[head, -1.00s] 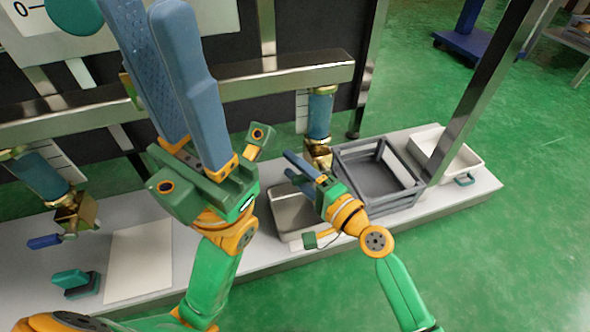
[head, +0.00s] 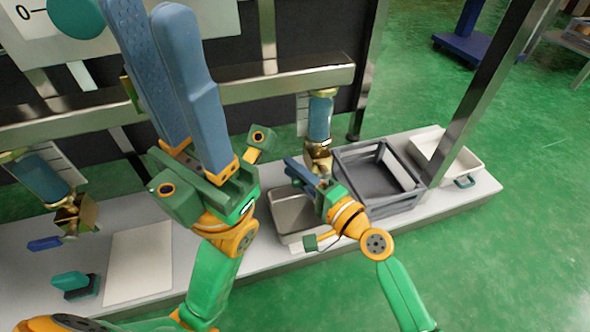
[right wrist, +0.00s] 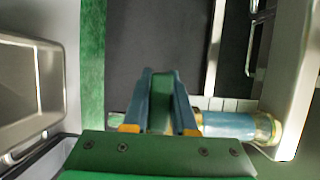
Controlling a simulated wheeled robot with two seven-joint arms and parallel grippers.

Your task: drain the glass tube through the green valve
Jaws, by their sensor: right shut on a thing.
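The right glass tube (head: 319,118), blue inside, stands upright in brass fittings (head: 318,153) on the frame. It also shows lying sideways in the right wrist view (right wrist: 228,125). My right gripper (head: 298,168) is at the valve below this tube. In the right wrist view its blue fingers (right wrist: 160,85) are shut on the green valve handle (right wrist: 160,103). The handle is hidden in the head view. My left gripper (head: 150,12) is raised, its blue fingers apart and nothing seen between them. The liquid level cannot be made out.
A metal tray (head: 283,197) lies below the right valve, partly behind my wrist. A grey crate (head: 345,165) and a white tray (head: 482,165) stand to its right. Another tube (head: 38,178) with a blue-handled valve (head: 45,243) hangs at left. A steel post (head: 478,95) rises at right.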

